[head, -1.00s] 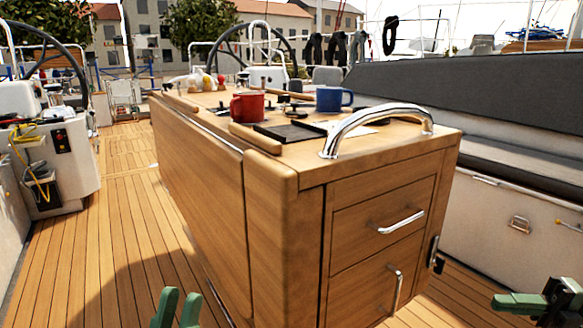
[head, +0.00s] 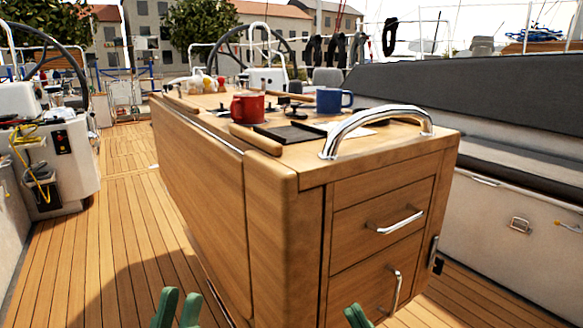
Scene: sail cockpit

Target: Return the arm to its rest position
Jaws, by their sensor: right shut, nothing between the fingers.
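My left gripper (head: 178,309) shows at the bottom edge, left of the cabinet. Its two green fingertips are apart with nothing visible between them. My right gripper (head: 357,317) shows only as a green tip at the bottom edge, in front of the cabinet's lower front. It is shut and empty; the rest of it and its arm are below the frame. The wooden cockpit table cabinet (head: 285,240) fills the middle, with a drawer (head: 380,220) above a lower door, both closed.
On the table top stand a red mug (head: 249,108), a blue mug (head: 331,100) and a black tray (head: 289,134). A steel grab rail (head: 375,118) arches over its near end. A bench (head: 500,180) is at right. Deck (head: 100,240) left of the table is clear.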

